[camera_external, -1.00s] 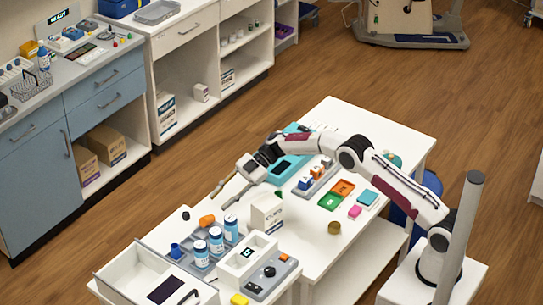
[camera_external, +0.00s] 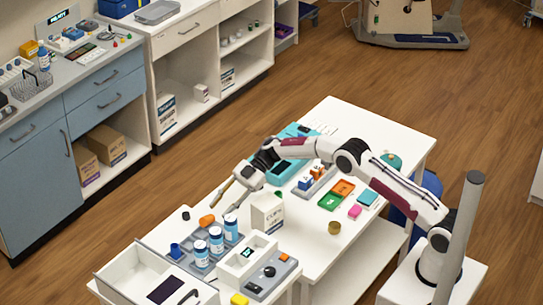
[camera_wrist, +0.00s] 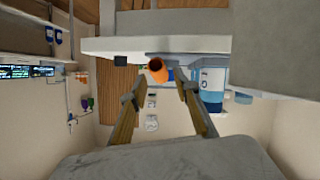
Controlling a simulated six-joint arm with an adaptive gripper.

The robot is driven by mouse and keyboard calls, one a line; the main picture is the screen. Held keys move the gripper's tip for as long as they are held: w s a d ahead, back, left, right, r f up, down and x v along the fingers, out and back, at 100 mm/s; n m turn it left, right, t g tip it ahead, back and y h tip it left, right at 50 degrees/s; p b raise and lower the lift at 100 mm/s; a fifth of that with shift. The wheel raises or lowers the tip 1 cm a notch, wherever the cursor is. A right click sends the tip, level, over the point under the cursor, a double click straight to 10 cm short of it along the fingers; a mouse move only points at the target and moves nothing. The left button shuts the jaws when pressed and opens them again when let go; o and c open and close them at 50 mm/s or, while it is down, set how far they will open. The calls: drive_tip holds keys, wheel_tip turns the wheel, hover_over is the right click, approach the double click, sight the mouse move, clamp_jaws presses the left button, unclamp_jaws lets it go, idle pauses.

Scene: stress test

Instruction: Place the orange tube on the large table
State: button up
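The orange tube (camera_external: 207,220) lies at the back edge of the grey tray, left of the white-capped blue bottles. In the wrist view the orange tube (camera_wrist: 158,70) shows its round end just beyond my fingertips, between them. My gripper (camera_external: 224,206) reaches down toward it from the upper right. In the wrist view my gripper (camera_wrist: 157,92) is open, with its two fingers apart and nothing held between them. The large table (camera_external: 375,125) has a white top and stands to the right, under my arm.
A white carton (camera_external: 267,212) stands close to the right of my gripper. Blue-labelled bottles (camera_external: 216,240) stand in the grey tray (camera_external: 178,252). A small black cap (camera_external: 186,214) lies left of the tube. A teal device (camera_external: 285,170) and coloured trays (camera_external: 331,200) occupy the table's middle.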

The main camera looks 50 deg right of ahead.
sight(211, 216)
drive_tip(key=shift+a+f, duration=0.1)
drive_tip(key=shift+a, duration=0.15)
drive_tip(key=shift+r+x, duration=0.1)
drive_tip(key=shift+x, duration=1.15)
drive_tip(key=shift+r+x, duration=0.15)
drive_tip(key=shift+x, duration=1.1)
drive_tip(key=shift+w, duration=0.15)
drive_tip(key=c, duration=0.8)
drive_tip(key=shift+o, duration=0.2)
drive_tip(key=shift+r, duration=0.15)
drive_tip(key=shift+r, duration=4.9)
